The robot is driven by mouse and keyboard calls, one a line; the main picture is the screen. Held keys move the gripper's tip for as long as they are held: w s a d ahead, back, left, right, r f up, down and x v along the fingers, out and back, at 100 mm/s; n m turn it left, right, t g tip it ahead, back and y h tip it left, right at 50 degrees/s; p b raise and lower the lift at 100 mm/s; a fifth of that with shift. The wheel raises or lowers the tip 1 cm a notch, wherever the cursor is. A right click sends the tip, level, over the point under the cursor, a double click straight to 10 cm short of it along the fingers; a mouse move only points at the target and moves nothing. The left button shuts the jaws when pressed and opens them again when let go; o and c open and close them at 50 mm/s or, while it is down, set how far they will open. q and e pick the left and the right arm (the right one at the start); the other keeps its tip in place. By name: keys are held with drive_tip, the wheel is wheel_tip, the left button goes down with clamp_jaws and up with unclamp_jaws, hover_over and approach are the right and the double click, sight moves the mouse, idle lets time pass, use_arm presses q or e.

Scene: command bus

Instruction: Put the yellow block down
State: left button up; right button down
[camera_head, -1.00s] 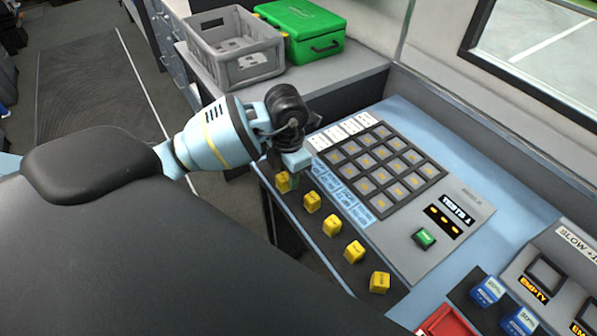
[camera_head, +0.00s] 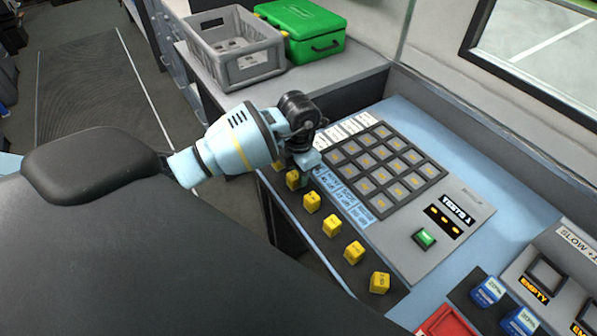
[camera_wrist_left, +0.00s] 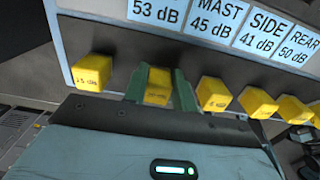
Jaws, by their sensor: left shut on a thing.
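My left gripper (camera_head: 299,170) is shut on a yellow block (camera_head: 293,181) at the far end of the dark strip (camera_head: 316,242) along the console's front edge. In the left wrist view, the block (camera_wrist_left: 158,90) sits between the two greenish fingers (camera_wrist_left: 158,84), upright and in line with its neighbours. I cannot tell whether its underside touches the strip. Another yellow block (camera_wrist_left: 93,72), marked with a dB value, stands to its left. Several more stand to its right, the nearest of them (camera_wrist_left: 215,94) close by. My right gripper is not in view.
The button grid panel (camera_head: 381,169) and blue-white dB labels (camera_head: 346,195) lie just beyond the strip. A green button (camera_head: 424,239) and blue blocks (camera_head: 488,291) are to the right. A grey crate (camera_head: 234,48) and green case (camera_head: 305,30) stand on the back counter.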

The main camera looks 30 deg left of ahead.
use_arm(q)
drive_tip(key=shift+f, duration=0.15)
drive_tip(key=o, duration=1)
wheel_tip(320, 180, up, 12)
drive_tip(key=shift+r+p, duration=0.2)
drive_tip(key=shift+p, duration=0.1)
